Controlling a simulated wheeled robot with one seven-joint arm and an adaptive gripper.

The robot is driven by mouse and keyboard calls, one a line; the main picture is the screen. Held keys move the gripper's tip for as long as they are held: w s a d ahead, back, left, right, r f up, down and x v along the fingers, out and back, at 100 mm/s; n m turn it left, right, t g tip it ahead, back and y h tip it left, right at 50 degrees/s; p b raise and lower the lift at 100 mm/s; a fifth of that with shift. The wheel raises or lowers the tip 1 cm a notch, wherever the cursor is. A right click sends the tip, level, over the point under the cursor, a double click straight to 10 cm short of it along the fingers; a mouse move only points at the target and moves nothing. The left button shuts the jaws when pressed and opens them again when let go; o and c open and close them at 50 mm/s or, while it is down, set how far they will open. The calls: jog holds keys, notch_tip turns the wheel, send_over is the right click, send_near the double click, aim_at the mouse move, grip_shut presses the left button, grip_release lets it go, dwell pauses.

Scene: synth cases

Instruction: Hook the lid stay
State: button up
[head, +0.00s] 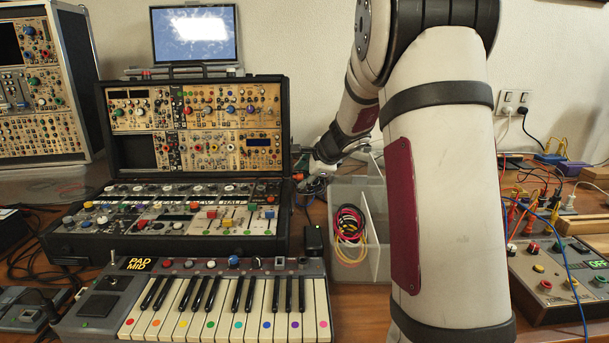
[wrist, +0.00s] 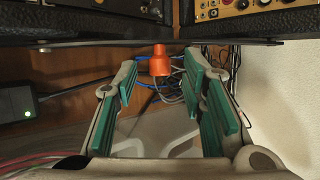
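The open synth case (head: 289,120) stands left of centre in the head view, its module-filled lid upright behind its lower panel. My gripper (head: 316,172) is beside the case's right side, small and partly hidden there. In the wrist view my gripper (wrist: 162,82) is open, with green pads left and right. An orange-red grip (wrist: 160,63) shows between the pads near their tips, with visible gaps on both sides. It hangs at a thin dark bar (wrist: 80,44) that crosses the view below the case edges; this looks like the lid stay. Its hook end and catch cannot be made out.
A clear bin (head: 347,255) with coiled cables stands below my gripper. A black adapter (wrist: 18,103) with a green light is at the left in the wrist view. A keyboard (head: 200,300) lies in front of the case. Loose cables lie behind the grip.

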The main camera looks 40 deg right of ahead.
jog(key=v, duration=1.2)
jog(key=s+a+n+g+y, duration=0.2)
jog(key=s+a+n, duration=0.45)
jog(key=a, duration=0.55)
jog(key=s+a+n+g+y, duration=0.2)
jog(key=s+a+n, duration=0.5)
jog(key=a, duration=0.4)
jog(key=s+a+f+n+g+h, duration=0.25)
jog(key=s+n, duration=0.25)
jog(key=s, duration=0.7)
jog(key=s+a+f+n+g+h, duration=0.1)
jog(key=s+f+n+g, duration=0.3)
jog(key=s, duration=0.8)
notch_tip(320, 180, up, 25)
jog(key=t+p, duration=0.5)
jog(key=p, duration=1.8)
jog(key=shift+s+d+n, duration=0.2)
jog(key=shift+s+n, duration=0.1)
jog(key=shift+n, duration=0.15)
